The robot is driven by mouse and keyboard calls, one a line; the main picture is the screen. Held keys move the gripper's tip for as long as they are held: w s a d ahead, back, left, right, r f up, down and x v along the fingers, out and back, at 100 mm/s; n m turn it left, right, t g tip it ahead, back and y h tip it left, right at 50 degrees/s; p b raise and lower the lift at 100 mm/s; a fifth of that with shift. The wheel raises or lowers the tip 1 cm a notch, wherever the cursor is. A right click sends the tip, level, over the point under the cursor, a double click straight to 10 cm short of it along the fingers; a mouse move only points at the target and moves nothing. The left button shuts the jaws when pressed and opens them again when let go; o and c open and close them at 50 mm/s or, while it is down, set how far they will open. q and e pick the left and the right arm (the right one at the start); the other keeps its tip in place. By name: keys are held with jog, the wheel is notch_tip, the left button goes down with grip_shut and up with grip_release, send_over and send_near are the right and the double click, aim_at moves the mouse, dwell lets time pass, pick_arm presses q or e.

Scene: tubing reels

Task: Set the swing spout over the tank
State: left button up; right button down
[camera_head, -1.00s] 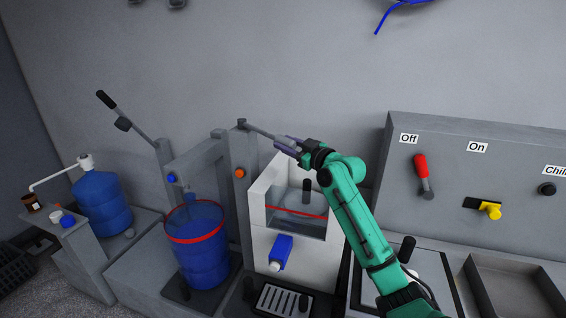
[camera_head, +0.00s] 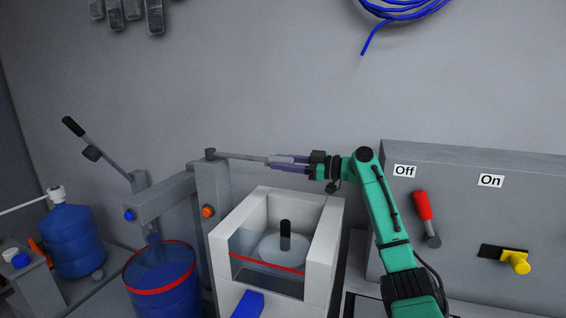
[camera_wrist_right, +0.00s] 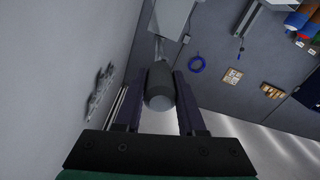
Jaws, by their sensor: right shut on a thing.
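The swing spout (camera_head: 240,156) is a thin grey bar. It runs nearly level to the right from a dark pivot on top of a grey post. My right gripper (camera_head: 283,163) is shut on its free end. The right wrist view shows a dark grey cylindrical grip (camera_wrist_right: 160,82) between the fingers. The tank (camera_head: 322,245) is a white open-topped box with a clear front, a red line and a dark knob inside. In the head view the spout's held end appears above and behind the tank's back rim; its exact height over the tank is unclear. My left gripper is not in view.
A blue drum (camera_head: 160,290) with a red rim stands left of the tank. A grey panel (camera_head: 460,220) with a red lever (camera_head: 424,210) and a yellow handle (camera_head: 515,262) stands right. A blue water bottle (camera_head: 75,240) is at far left.

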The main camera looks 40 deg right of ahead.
jog(key=c, duration=0.8)
grip_release()
jog(key=o, duration=0.3)
jog(key=shift+d, duration=0.1)
jog(key=shift+w+d, duration=0.1)
jog(key=shift+r, duration=0.15)
notch_tip(320, 180, up, 9)
jog(key=shift+r+p, duration=0.1)
jog(key=shift+p, duration=0.55)
notch_tip(320, 180, up, 10)
jog(key=p, duration=0.3)
jog(key=shift+r+p, duration=0.2)
jog(key=shift+p, duration=0.2)
